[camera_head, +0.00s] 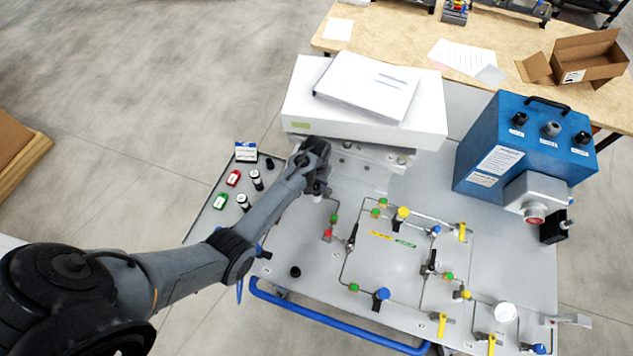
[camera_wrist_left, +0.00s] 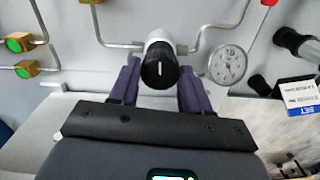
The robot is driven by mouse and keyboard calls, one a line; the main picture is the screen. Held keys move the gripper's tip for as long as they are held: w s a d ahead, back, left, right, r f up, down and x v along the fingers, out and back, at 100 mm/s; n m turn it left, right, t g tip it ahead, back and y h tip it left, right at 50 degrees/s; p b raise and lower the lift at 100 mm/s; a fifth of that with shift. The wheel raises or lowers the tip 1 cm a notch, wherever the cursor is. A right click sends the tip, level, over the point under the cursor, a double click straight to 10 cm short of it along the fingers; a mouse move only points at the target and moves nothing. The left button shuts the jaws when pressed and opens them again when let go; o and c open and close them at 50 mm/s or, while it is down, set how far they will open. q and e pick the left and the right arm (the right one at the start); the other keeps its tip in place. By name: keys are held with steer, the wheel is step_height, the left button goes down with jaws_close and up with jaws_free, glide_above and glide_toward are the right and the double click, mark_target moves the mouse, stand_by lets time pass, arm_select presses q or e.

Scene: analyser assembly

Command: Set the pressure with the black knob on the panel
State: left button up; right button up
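The black knob (camera_wrist_left: 160,70) with a white mark on its face sits on a pale round body on the panel, in the middle of the left wrist view. My left gripper (camera_wrist_left: 160,75) has its two purple fingers apart, one on each side of the knob. They are very close to its sides, and I see no clear contact. A round white pressure gauge (camera_wrist_left: 227,65) with a dial is just right of the knob. In the head view my left gripper (camera_head: 318,178) is at the panel's (camera_head: 300,240) upper left, where the arm hides the knob. My right gripper does not show.
Thin tubes with green, red and yellow fittings (camera_head: 382,203) cover the panel. A white box (camera_head: 300,110) with a binder (camera_head: 368,85) stands just behind my gripper. A blue instrument box (camera_head: 490,150) is at the right. Vials and small boxes (camera_head: 232,178) stand at the left.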

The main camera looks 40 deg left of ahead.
arm_select(q)
steer(key=c, duration=0.6)
steer(key=shift+o, duration=0.2)
steer(key=shift+r+p, duration=0.2)
steer(key=shift+p, duration=0.2)
steer(key=shift+m+p, duration=0.85)
steer(key=shift+m, duration=0.25)
steer(key=shift+f+m, duration=0.15)
steer(key=shift+m, duration=0.25)
steer(key=o, duration=1.1)
steer(key=shift+c, duration=0.2)
